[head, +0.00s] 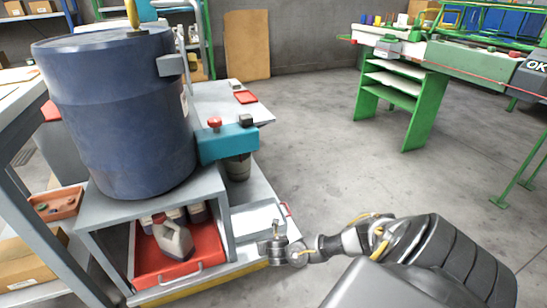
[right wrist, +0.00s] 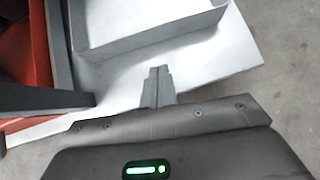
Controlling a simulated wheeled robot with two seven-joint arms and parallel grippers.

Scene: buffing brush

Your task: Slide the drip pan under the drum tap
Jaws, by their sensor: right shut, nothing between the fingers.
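The blue drum (head: 115,110) stands upright on a grey cart at the left. A grey fitting (head: 172,65) sticks out from its upper right side; I cannot tell if it is the tap. A shallow, light grey pan (head: 255,222) lies on the cart's low deck, right of the drum's stand, and fills the top of the right wrist view (right wrist: 150,42). My right gripper (head: 277,232) is at the pan's near side. Its fingers (right wrist: 157,75) are shut and empty, just short of the pan's near wall; contact is unclear. My left gripper is not in view.
A red tray (head: 150,262) with bottles sits under the drum's stand. A teal device (head: 228,143) with a dark cylinder below it stands behind the pan. A green-framed bench (head: 405,100) stands at back right. The floor (head: 330,150) between is clear.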

